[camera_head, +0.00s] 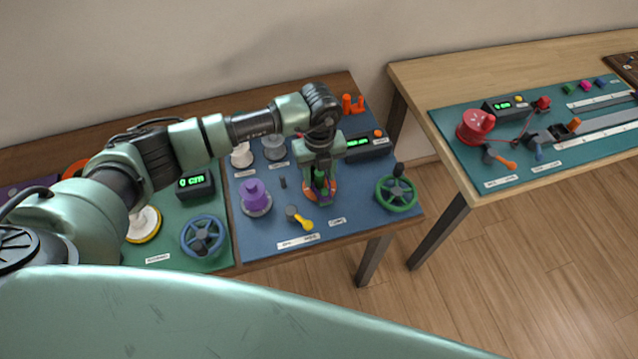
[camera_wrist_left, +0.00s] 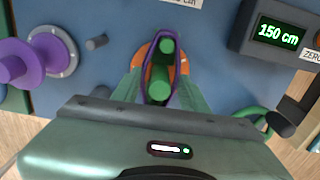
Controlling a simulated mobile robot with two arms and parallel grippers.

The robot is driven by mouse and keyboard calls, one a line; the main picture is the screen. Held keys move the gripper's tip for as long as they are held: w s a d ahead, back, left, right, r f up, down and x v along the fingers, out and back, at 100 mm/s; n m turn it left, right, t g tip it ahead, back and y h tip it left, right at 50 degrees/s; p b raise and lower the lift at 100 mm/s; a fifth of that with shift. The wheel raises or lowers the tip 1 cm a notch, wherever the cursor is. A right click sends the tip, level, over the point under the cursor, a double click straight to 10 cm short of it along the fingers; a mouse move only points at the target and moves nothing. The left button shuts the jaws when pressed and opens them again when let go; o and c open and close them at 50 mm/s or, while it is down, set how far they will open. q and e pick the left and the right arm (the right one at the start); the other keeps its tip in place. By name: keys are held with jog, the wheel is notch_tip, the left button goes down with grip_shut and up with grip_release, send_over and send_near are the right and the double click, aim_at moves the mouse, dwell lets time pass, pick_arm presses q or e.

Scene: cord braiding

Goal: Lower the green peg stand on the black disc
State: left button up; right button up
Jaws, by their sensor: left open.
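The green peg stand (camera_head: 320,175) has two green pegs; in the left wrist view (camera_wrist_left: 159,83) they rise above an orange round base (camera_wrist_left: 182,62). A purple cord (camera_wrist_left: 146,70) loops around both pegs. My left gripper (camera_head: 320,183) points down over the stand. Its open fingers lie on either side of the pegs in the left wrist view (camera_wrist_left: 160,90); whether they touch them I cannot tell. I cannot make out a black disc under the stand; the gripper hides part of that area. My right gripper is not in view.
On the blue board stand a purple spool (camera_head: 256,198), a yellow-handled lever (camera_head: 300,218), a green handwheel (camera_head: 397,192) and a display box (camera_head: 367,147), which seems to read 1.50 cm. A green board with a blue handwheel (camera_head: 203,236) lies left. Another table (camera_head: 480,70) stands right.

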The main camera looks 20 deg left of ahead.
pick_arm(q)
grip_shut()
jog(key=shift+r+p, duration=2.5)
jog(key=shift+r, duration=1.05)
